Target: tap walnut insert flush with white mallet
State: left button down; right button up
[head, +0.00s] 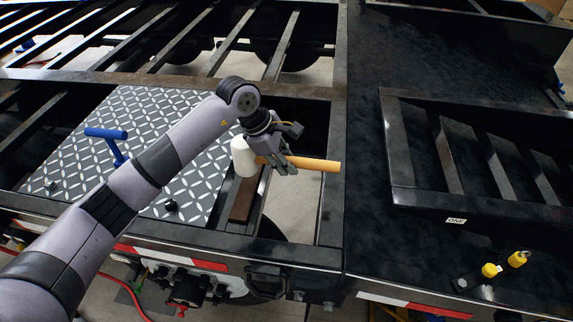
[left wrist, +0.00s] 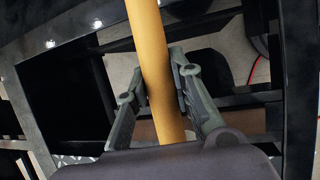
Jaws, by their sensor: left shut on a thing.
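My left gripper (head: 279,163) is shut on the orange-yellow handle of the white mallet (head: 243,157). The mallet's white head is at the left end of the handle, above the walnut insert. The walnut insert (head: 241,200) is a brown strip in a dark frame slot beside the patterned plate; its upper part is hidden behind the mallet head. I cannot tell whether head and insert touch. In the left wrist view the handle (left wrist: 152,62) runs between the two fingers (left wrist: 160,90); the mallet head is out of that view. My right gripper is not in view.
A diamond-pattern plate (head: 70,172) lies left of the insert, with a blue T-handled tool (head: 107,134) and a small black knob (head: 170,205) on it. Open gaps lie between the black frame beams. Yellow-topped items (head: 490,270) rest on the black deck at right.

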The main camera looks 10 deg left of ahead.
pick_arm(q)
jog(key=shift+r, duration=0.35)
jog(key=shift+r+b, duration=0.25)
jog(key=shift+b, duration=0.05)
notch_tip(320, 180, down, 7)
jog(key=b, duration=0.6)
jog(key=shift+r+p, duration=1.45)
jog(key=shift+r, duration=1.65)
